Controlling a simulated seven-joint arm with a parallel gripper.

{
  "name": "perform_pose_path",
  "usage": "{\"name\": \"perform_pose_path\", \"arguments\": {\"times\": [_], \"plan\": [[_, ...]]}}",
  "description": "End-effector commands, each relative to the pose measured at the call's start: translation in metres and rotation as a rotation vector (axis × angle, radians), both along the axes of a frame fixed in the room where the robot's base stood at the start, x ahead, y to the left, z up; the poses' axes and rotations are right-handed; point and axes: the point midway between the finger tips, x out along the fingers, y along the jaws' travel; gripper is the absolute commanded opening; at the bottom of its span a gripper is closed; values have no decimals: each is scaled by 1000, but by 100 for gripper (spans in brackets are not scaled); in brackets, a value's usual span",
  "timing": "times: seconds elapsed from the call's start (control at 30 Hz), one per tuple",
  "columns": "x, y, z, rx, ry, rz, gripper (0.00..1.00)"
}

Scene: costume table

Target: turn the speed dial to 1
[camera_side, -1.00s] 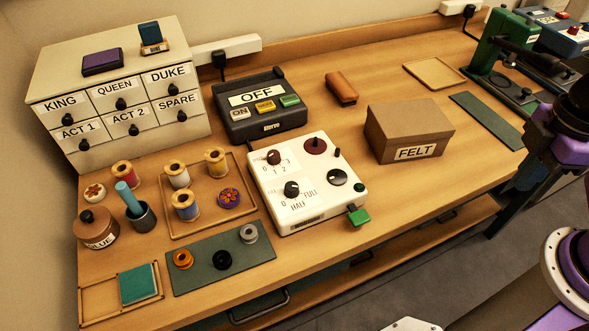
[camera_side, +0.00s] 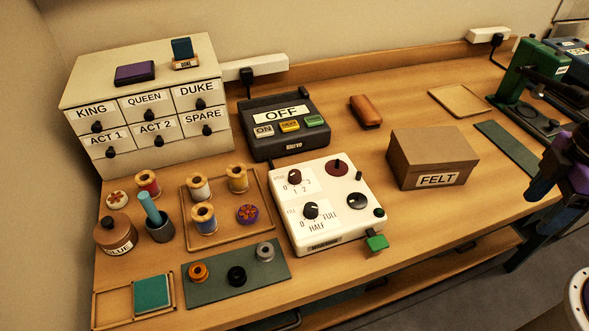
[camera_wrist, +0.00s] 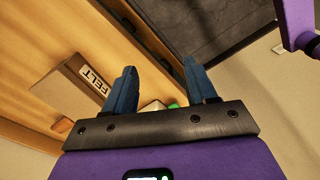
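A white control box (camera_side: 330,235) stands at the middle front of the table in the side view. The lower black dial (camera_side: 311,210) has a scale with HALF and FULL. My gripper (camera_side: 543,188) is at the right edge of the side view, well away from the box. In the wrist view its blue fingers (camera_wrist: 160,68) are apart with nothing between them.
A cardboard FELT box (camera_side: 432,160) stands between the control box and my gripper. A green tab (camera_side: 377,243) sticks out at the control box's front right. A grey OFF unit (camera_side: 284,135) is behind it. Spools (camera_side: 203,218) and a green mat (camera_side: 215,288) lie to its left.

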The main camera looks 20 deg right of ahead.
Motion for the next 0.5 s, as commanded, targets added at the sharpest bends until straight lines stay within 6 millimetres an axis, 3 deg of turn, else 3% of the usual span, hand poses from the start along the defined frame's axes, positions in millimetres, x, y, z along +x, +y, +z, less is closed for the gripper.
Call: {"name": "perform_pose_path", "arguments": {"times": [0.5], "plan": [[135,144,50,-5,13,-548,56]]}}
